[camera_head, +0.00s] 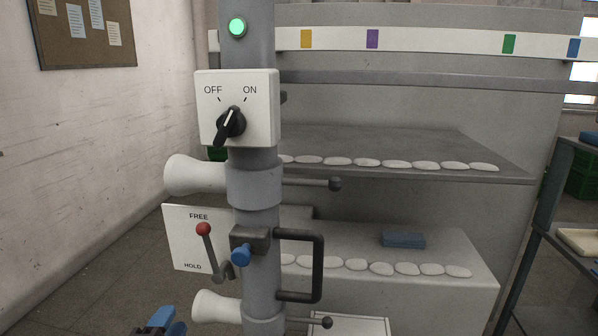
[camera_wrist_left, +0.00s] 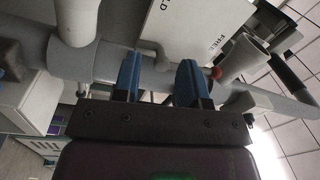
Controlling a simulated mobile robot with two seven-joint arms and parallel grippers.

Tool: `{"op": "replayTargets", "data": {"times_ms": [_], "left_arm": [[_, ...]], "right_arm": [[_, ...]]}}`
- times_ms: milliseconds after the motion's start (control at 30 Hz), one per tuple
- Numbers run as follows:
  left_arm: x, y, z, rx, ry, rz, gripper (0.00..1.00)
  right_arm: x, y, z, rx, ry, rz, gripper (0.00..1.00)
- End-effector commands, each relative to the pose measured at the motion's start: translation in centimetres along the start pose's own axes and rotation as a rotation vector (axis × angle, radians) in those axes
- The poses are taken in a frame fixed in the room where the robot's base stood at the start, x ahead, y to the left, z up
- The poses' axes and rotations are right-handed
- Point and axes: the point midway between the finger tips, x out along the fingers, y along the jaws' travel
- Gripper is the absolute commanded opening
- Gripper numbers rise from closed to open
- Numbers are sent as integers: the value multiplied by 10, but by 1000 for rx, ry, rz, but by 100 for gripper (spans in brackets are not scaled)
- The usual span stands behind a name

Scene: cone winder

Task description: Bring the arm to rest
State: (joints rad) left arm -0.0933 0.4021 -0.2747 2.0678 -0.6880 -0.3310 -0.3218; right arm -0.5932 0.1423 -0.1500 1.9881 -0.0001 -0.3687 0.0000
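A grey post (camera_head: 252,185) carries a white switch box (camera_head: 262,120) whose black knob (camera_head: 230,122) leans toward ON. A green lamp (camera_head: 237,27) above it is lit. On a white plate (camera_head: 182,240) marked FREE and HOLD, a red-balled lever (camera_head: 203,229) points up at FREE. A dark loop handle (camera_head: 318,268) and a blue knob (camera_head: 241,256) are on the post. My left gripper (camera_head: 160,322) is low, left of the post; its blue fingers (camera_wrist_left: 158,78) are apart with nothing seen held between them. My right gripper is out of view.
White cones (camera_head: 190,174) and (camera_head: 215,307) stick out left of the post. Shelves behind hold rows of white pieces and a blue block (camera_head: 403,240). A rack (camera_head: 570,190) stands at the right. The floor at the left is clear.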

Motion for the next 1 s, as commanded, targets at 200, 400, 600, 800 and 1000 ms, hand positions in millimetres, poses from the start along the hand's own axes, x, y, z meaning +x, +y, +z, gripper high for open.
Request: {"op": "replayTargets", "data": {"times_ms": [200,400,600,800,1000], "left_arm": [[-50,78,30,-647,-172,187,39],[-130,153,51,-1116,-414,296,39],[-196,190,61,-1210,-570,327,39],[-218,200,63,-1216,-614,342,39],[-219,200,63,-1214,-614,343,39]], "right_arm": [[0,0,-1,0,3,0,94],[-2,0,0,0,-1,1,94],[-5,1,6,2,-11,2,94],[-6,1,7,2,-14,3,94],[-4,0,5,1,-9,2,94]]}}
